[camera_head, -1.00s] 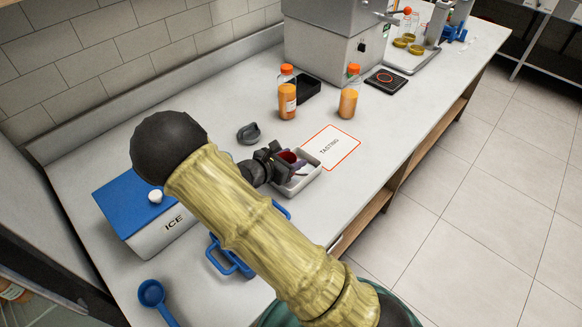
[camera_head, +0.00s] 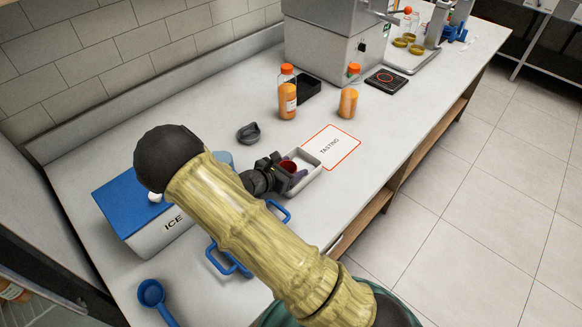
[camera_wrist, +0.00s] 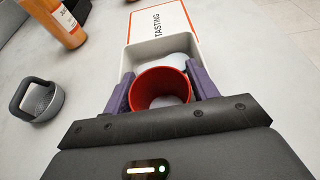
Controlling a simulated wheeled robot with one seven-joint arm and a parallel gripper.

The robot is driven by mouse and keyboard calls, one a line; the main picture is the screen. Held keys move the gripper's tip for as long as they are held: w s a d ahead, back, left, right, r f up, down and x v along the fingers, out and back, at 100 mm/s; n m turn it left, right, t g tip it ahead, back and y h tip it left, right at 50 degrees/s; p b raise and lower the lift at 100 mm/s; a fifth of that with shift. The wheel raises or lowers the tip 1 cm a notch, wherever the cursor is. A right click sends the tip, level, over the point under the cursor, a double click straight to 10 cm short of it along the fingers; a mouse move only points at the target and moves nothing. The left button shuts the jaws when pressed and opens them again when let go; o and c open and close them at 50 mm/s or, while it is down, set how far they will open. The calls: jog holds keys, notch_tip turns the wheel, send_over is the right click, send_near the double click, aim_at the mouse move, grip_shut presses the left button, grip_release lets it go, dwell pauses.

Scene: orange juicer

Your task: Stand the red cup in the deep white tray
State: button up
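The red cup (camera_wrist: 147,82) is upright between the purple fingers of my gripper (camera_wrist: 160,75) in the wrist view. The fingers lie close against both its sides, with no clear gap. The deep white tray (camera_wrist: 129,58) surrounds the cup's far side; its near part is hidden by my gripper. In the head view the cup (camera_head: 289,165) is within the tray's outline, and the tray's front wall (camera_head: 309,181) shows beside my gripper (camera_head: 293,174). I cannot tell whether the cup's base touches the tray floor.
A white TASTING card (camera_head: 331,147) lies just beyond the tray. Orange bottles (camera_head: 287,97) (camera_head: 349,98) stand farther back. A grey lid-like item (camera_head: 249,132) is left of the tray. The blue-lidded ICE box (camera_head: 137,196) and a blue handle (camera_head: 229,262) are nearer.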

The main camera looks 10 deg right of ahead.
jog(key=shift+r, duration=0.15)
jog(key=v, duration=1.2)
dwell(0.3)
jog(key=s+d+r+m+g+y, duration=0.2)
jog(key=s+d+r+m+y, duration=0.2)
jog(key=s+m, duration=0.3)
jog(key=s+d+r+m+g+y, duration=0.3)
jog(key=s+d+m+y, duration=0.3)
jog(key=m, duration=1.1)
jog(key=shift+s+r+m+y, duration=0.45)
jog(key=shift+s+y, duration=0.15)
jog(key=shift+s, duration=0.1)
